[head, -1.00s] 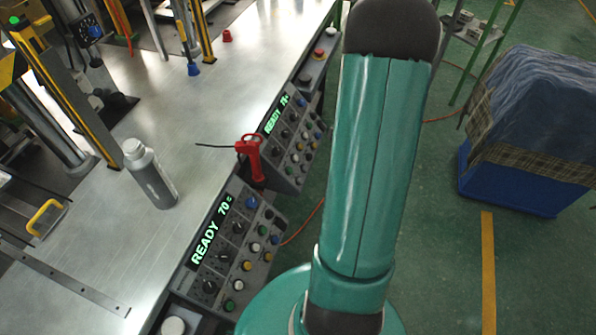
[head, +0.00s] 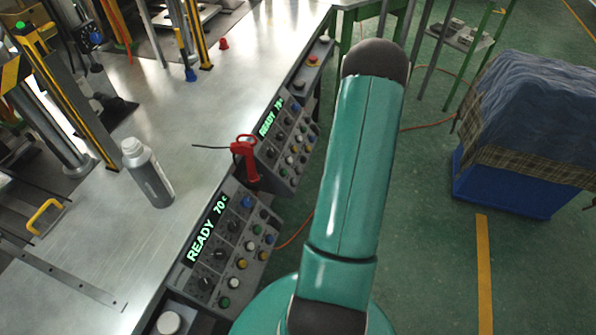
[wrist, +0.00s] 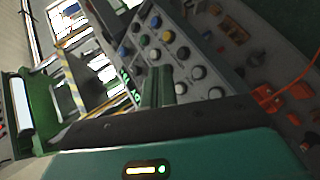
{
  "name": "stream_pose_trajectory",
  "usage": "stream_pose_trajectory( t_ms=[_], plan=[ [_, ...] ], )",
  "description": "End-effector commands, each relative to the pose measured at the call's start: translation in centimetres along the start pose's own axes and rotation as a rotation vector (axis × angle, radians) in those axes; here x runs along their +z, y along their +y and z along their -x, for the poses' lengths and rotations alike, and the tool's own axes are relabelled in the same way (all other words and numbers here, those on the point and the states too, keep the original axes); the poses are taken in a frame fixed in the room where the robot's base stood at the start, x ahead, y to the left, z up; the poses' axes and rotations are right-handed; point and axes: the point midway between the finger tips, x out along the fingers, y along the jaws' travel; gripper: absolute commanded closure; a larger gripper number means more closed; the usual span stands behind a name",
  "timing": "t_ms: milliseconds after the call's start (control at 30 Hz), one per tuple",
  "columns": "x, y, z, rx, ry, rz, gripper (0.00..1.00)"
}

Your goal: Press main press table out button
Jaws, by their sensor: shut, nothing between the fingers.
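Two sloped control panels stand along the table's edge in the head view, a near one (head: 233,258) and a far one (head: 290,145). Each has a green READY display and several coloured buttons and knobs. Button labels are too small to read, so I cannot tell which is the table out button. In the wrist view my gripper (wrist: 158,72) is shut and empty, its green fingers in front of a button panel (wrist: 190,62). Blue (wrist: 155,22), yellow (wrist: 168,37) and white buttons (wrist: 198,73) show there. I cannot tell whether the fingertips touch it. The head view does not show my gripper.
A red-handled tool (head: 245,160) stands between the panels. A grey bottle (head: 148,172) stands on the metal table (head: 110,215). A red button (head: 313,60) is at the table's far end.

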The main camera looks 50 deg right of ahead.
Motion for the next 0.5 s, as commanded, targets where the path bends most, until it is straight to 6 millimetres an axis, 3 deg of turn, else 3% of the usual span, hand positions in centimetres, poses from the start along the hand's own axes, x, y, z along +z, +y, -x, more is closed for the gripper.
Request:
stream_pose_trajectory(
  t_ms=[267,500],
  plan=[
    [-0.5,-0.5,-0.6,-0.002,0.002,0.0,1.0],
    [-2.2,-2.0,-2.6,-0.003,0.004,0.0,1.0]
  ],
)
